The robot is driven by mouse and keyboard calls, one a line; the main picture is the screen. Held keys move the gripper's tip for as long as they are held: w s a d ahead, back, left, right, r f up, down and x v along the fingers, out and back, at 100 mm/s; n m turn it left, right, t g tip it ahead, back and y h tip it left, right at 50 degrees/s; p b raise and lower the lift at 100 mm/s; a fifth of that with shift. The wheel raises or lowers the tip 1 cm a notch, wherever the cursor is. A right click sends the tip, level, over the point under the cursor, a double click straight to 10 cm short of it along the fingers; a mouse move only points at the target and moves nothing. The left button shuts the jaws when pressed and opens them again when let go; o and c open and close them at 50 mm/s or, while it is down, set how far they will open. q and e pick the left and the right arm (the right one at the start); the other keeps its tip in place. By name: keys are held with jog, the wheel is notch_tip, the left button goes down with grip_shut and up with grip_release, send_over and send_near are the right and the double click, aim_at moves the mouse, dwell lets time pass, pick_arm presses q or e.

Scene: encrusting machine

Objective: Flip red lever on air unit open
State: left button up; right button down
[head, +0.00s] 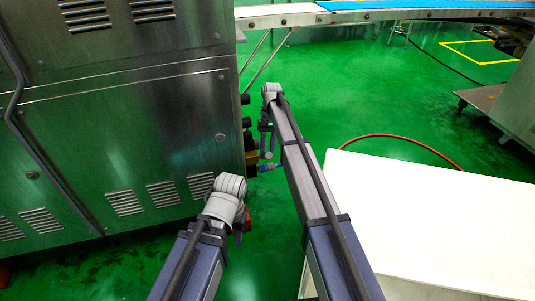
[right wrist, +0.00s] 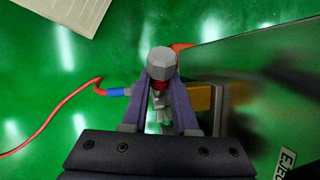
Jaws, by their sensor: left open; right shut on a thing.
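The air unit shows in the head view as a yellow-brown block (head: 251,158) at the machine's right side. In the right wrist view the air unit (right wrist: 201,97) has a grey faceted knob (right wrist: 163,62) and a red ribbed part (right wrist: 159,85) just below it, apparently the red lever. My right gripper (right wrist: 158,78) has its purple fingers on both sides of this red part and is shut on it. The fingers hide some of it. In the head view my right gripper (head: 268,147) points down beside the unit. My left gripper (head: 240,235) is open and empty, largely hidden by its wrist.
The steel machine cabinet (head: 120,130) stands close on the left. A blue fitting (head: 268,167) with a red hose (head: 400,137) leaves the unit to the right. A white surface (head: 440,220) fills the lower right.

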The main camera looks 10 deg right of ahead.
jog(key=shift+s, duration=0.25)
jog(key=c, duration=0.7)
grip_release()
jog(key=shift+r, duration=0.1)
jog(key=shift+w, duration=0.1)
jog(key=shift+r, duration=0.1)
jog(key=p+v, duration=0.7)
jog(key=shift+w+r, duration=0.15)
jog(key=shift+r, duration=0.15)
